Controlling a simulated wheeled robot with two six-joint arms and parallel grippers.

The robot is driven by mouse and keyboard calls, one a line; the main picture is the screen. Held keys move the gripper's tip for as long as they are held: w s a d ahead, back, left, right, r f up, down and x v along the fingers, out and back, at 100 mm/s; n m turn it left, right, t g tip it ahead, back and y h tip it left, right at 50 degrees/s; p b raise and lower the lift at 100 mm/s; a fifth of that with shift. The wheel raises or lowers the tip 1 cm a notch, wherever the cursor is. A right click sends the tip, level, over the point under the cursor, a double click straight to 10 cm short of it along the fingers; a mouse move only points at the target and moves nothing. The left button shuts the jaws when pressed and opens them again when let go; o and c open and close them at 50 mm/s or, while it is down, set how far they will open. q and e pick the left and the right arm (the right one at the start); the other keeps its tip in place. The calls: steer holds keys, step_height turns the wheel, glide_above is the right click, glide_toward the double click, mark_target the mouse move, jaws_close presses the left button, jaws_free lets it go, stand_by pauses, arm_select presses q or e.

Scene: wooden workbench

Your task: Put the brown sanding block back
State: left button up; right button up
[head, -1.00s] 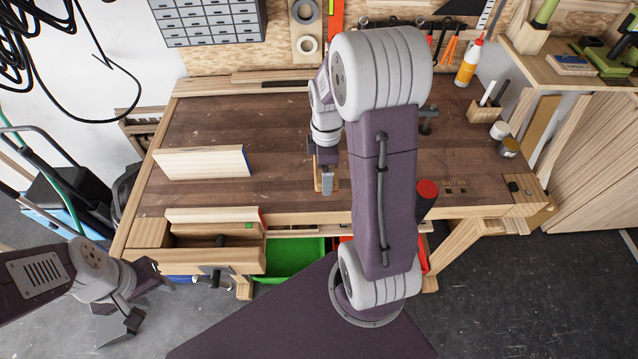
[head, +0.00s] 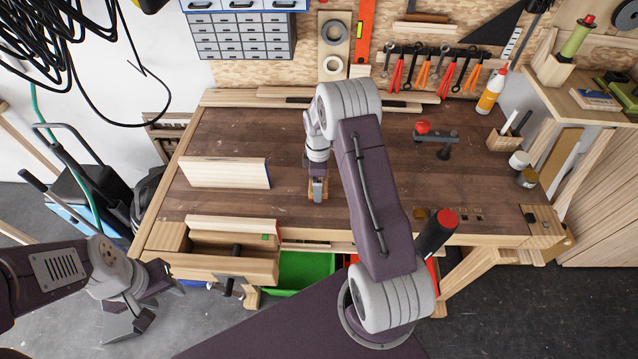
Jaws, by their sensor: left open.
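My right gripper (head: 318,190) points down over the middle of the bench top, near its front half. A small tan-brown piece (head: 309,186), which may be the brown sanding block, shows at its fingertips. I cannot tell whether the fingers are shut on it or only over it. My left gripper (head: 152,300) is open and empty, low at the left, in front of the bench and over the floor. No other block that is clearly the sanding block shows. My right arm hides part of the bench top.
On the workbench (head: 240,130) a pale board (head: 225,173) stands left of my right gripper. An open wooden drawer or vise (head: 225,265) juts from the front left. A red-knobbed clamp (head: 423,127), glue bottle (head: 492,92) and small pots are at the right. A green bin (head: 305,272) is below.

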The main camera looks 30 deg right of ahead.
steer(key=shift+f, duration=0.7)
steer(key=shift+w+f, duration=0.2)
steer(key=shift+f, duration=0.15)
steer(key=shift+s, duration=0.1)
steer(key=shift+f, duration=0.15)
steer(key=o, duration=1)
steer(key=shift+o, duration=0.2)
